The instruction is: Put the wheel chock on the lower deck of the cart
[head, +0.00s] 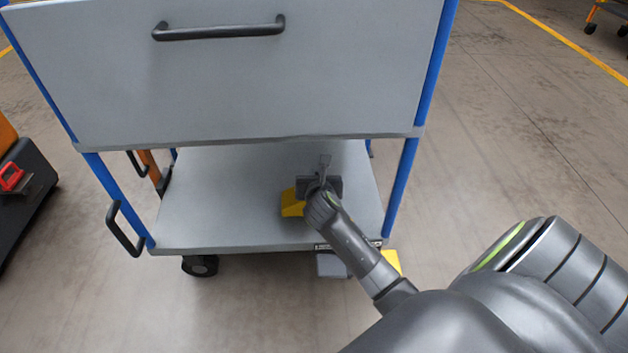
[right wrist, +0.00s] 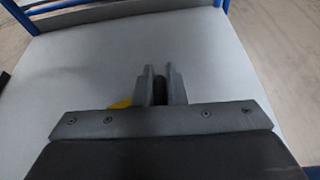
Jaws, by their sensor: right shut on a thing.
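The yellow wheel chock (head: 292,204) is at the lower deck (head: 215,195) of the cart, partly hidden by my right gripper (head: 323,170). My right gripper reaches in over the deck from the front. In the right wrist view its fingers (right wrist: 160,78) are shut on a dark part between them, seemingly the chock's grip. A bit of the chock's yellow (right wrist: 122,104) shows left of the fingers. The pale deck (right wrist: 235,75) lies beyond. I cannot tell whether the chock touches the deck. My left gripper is not in view.
The cart's grey upper box (head: 250,85) with a black handle hangs over the deck. Blue posts (head: 401,185) stand at the corners. The rest of the deck is clear. A grey and yellow item (head: 391,262) shows below the deck's front edge. A black case (head: 22,195) stands left.

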